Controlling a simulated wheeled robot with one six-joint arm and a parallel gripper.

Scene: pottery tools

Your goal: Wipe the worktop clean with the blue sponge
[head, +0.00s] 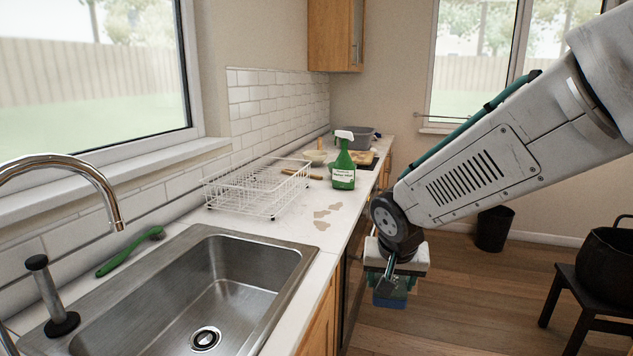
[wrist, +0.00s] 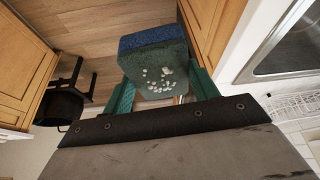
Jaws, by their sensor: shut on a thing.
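My gripper (head: 390,284) hangs beside the front edge of the worktop (head: 285,236), over the wooden floor. It is shut on the blue sponge (head: 389,299), which sticks out below the fingers. In the wrist view the sponge (wrist: 152,68) shows a blue layer and a dark green-grey layer with white specks, between the two green fingers. The worktop is pale, with several brown stains (head: 322,225) between the dish rack and the front edge. The sponge is apart from the worktop and the stains.
A white wire dish rack (head: 258,190) and a green spray bottle (head: 343,165) stand near the stains. The steel sink (head: 283,262) is nearer, with a green brush (head: 128,254) behind it. A grey tub (head: 355,138) is far back. A dark pot (head: 608,259) stands on a stool at right.

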